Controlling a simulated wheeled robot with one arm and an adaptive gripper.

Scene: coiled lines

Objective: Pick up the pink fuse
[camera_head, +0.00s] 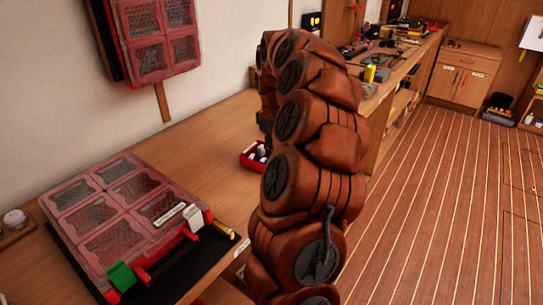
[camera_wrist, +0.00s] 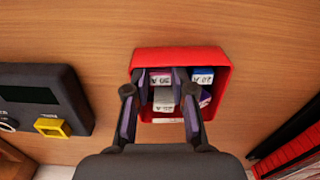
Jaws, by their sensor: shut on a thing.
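A small red open box (camera_wrist: 222,85) holds several labelled fuses in the wrist view. The pink fuse (camera_wrist: 161,80), dull pink-purple with a white label that seems to read 30 A, is in its left half. My gripper (camera_wrist: 160,84) reaches down into the box, its fingers on either side of this fuse and shut on it. The fuse's lower part is hidden, and I cannot tell whether it is clear of the box floor. In the head view the red box (camera_head: 247,162) shows partly behind my arm, which hides the fingertips.
A blue-topped fuse (camera_wrist: 203,76), a grey one (camera_wrist: 163,100) and a purple one (camera_wrist: 205,98) sit close by in the box. A dark device with a yellow part (camera_wrist: 52,127) lies to the left. A red clear-lidded case (camera_head: 120,205) lies on the wooden bench (camera_head: 190,150).

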